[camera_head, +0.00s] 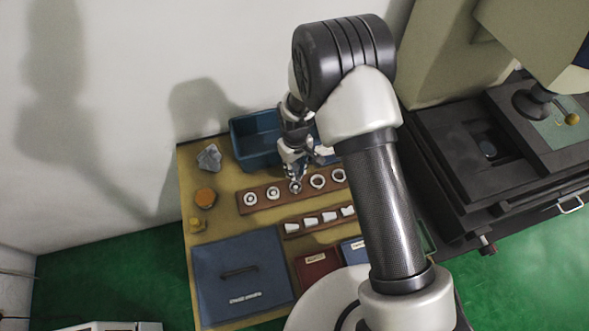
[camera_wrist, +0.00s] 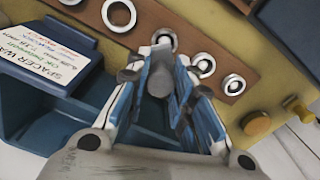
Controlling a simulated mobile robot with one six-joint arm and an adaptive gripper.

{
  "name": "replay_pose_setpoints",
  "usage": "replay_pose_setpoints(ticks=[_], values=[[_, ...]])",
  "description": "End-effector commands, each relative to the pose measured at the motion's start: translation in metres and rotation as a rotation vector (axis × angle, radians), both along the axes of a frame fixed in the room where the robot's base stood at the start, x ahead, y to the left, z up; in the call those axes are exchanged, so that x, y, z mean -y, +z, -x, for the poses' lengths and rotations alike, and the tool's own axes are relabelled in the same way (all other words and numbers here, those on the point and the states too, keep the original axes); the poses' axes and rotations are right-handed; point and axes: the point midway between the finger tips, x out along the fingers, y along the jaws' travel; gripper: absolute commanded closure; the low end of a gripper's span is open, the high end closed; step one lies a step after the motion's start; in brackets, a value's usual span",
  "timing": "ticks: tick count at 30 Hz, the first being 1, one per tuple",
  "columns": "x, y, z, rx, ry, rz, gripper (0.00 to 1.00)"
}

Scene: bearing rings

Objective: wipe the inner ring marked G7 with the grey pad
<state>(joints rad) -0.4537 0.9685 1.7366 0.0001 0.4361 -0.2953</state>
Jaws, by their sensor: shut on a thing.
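My gripper (camera_head: 296,180) is over the rear brown ring board (camera_head: 262,207). In the wrist view my gripper (camera_wrist: 162,75) is shut on a grey, rounded thing that looks like the grey pad (camera_wrist: 160,82). The pad's end points at a ring (camera_wrist: 163,38) in the middle of the row; I cannot tell whether they touch. On one side are two rings (camera_wrist: 203,65) (camera_wrist: 234,84), and on the other a larger ring (camera_wrist: 119,13). No G7 mark is readable, so I cannot tell which ring bears it.
A blue bin (camera_head: 254,146) stands behind the board. A front rack (camera_head: 291,230) holds several white pieces. A blue lidded box (camera_head: 238,273), a red box (camera_head: 316,262), an orange round jar (camera_head: 205,194) and a crumpled grey thing (camera_head: 208,157) surround it. Dark machinery (camera_head: 450,135) stands right.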

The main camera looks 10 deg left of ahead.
Motion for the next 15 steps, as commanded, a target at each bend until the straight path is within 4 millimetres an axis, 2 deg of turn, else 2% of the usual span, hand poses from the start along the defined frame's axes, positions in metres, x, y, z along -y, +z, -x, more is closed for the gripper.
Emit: replay_pose_setpoints(ticks=[1, 7, 15], values=[[0.0, 0.008, -0.001, 0.001, -0.001, -0.001, 1.0], [0.001, 0.024, -0.003, 0.0, -0.003, 0.0, 1.0], [0.002, 0.029, -0.003, -0.001, -0.004, 0.001, 1.0]])
